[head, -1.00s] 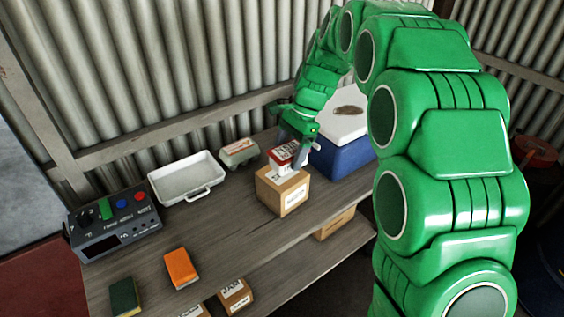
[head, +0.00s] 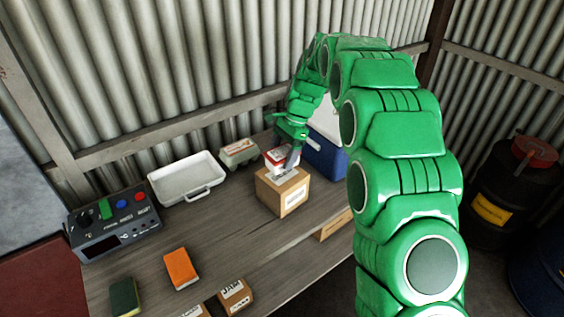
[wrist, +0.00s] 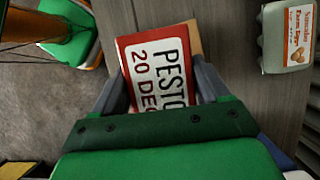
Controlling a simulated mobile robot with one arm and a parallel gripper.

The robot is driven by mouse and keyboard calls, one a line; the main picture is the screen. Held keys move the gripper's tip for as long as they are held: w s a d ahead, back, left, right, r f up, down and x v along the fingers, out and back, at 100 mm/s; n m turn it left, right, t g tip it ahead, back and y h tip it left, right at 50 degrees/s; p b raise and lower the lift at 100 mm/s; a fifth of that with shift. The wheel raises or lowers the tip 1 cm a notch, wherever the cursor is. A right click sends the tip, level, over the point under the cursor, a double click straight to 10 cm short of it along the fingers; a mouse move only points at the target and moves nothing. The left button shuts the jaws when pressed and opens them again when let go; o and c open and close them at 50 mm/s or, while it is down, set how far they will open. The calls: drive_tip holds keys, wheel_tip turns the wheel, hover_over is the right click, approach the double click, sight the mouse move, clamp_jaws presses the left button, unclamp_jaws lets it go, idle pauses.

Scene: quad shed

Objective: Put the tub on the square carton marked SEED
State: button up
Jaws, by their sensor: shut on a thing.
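The tub (head: 277,161) is white with a red-and-white lid. The lid (wrist: 155,62) reads PESTO 20 DEC in the wrist view. My gripper (head: 291,150) is shut on the tub, with a grey finger on each side of it in the wrist view (wrist: 162,85). A brown square carton (head: 283,194) stands on the bench directly below the tub. Its white label is too small to read in the head view. The tub is at or just above the carton's top; I cannot tell if they touch. In the wrist view the tub hides most of the carton, leaving a tan corner (wrist: 188,36).
A blue cooler (head: 325,160) stands close behind and right of the carton. An egg box (head: 239,153), white tray (head: 187,180) and control box (head: 112,225) stand to the left. Orange (head: 181,268) and green (head: 125,297) sponges lie in front. Small cartons (head: 235,295) sit lower down.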

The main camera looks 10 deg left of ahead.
drive_tip(key=shift+w+a+f, duration=0.1)
drive_tip(key=shift+w+f, duration=0.05)
drive_tip(key=shift+f, duration=0.05)
drive_tip(key=shift+w+f, duration=0.1)
drive_tip(key=shift+f, duration=1.55)
drive_tip(key=o, duration=1.2)
drive_tip(key=shift+f, duration=0.1)
drive_tip(key=shift+o, duration=0.2)
drive_tip(key=v, duration=1.2)
drive_tip(key=shift+a, duration=0.1)
drive_tip(key=shift+r, duration=0.2)
